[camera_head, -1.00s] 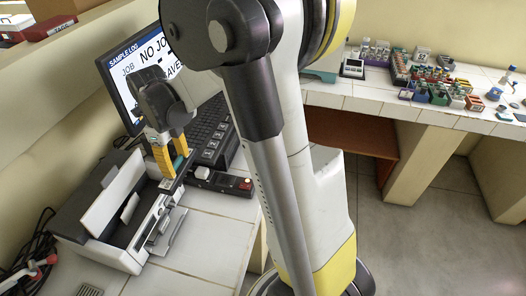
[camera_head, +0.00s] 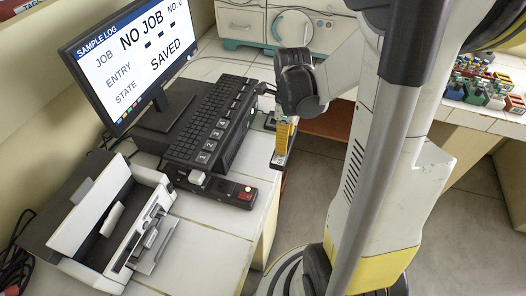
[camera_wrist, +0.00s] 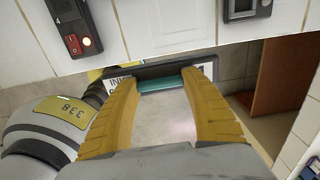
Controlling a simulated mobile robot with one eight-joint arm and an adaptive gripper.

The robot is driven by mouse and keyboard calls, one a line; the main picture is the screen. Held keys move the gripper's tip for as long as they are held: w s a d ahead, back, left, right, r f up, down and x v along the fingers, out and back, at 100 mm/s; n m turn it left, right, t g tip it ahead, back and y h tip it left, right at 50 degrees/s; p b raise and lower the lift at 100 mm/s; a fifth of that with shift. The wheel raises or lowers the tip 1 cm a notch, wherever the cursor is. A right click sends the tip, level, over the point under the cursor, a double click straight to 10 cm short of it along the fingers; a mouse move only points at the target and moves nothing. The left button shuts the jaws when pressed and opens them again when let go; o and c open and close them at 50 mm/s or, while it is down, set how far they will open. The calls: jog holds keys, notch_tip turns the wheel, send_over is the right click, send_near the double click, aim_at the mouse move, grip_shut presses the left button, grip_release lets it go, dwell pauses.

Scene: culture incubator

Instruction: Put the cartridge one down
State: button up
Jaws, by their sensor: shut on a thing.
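My gripper (camera_head: 284,136) is shut on a dark, flat cartridge (camera_head: 281,160) with a pale label. In the head view it hangs just right of the desk's edge, beside the keyboard. The wrist view shows the yellow fingers of my gripper (camera_wrist: 158,82) at either end of the cartridge (camera_wrist: 190,71), which has a dark frame and a teal strip; its label is partly hidden by the fingers. Floor shows below the cartridge.
An open printer-like machine (camera_head: 60,222) stands at the desk's left. A monitor (camera_head: 128,55) reads "NO JOB" and "SAVED". A keyboard (camera_head: 205,128) and a switch box with a red button (camera_head: 245,194) are near the edge. The front white tiles (camera_head: 205,245) are clear.

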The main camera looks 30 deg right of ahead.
jog(key=w+a+f, duration=0.1)
jog(key=w, duration=0.1)
jog(key=w+a+f+b, duration=0.1)
jog(key=w+a+f, duration=0.1)
jog(key=w+a+f+b, duration=0.1)
jog(key=w+f, duration=0.1)
jog(key=w, duration=0.1)
jog(key=shift+w+a+f, duration=0.1)
jog(key=shift+a+f, duration=0.15)
jog(key=shift+a, duration=0.1)
jog(key=shift+f+b, duration=0.95)
jog(key=shift+f, duration=0.85)
jog(key=shift+f, duration=0.1)
jog(key=shift+f, duration=0.15)
jog(key=o, duration=1.4)
jog(key=shift+c, duration=0.2)
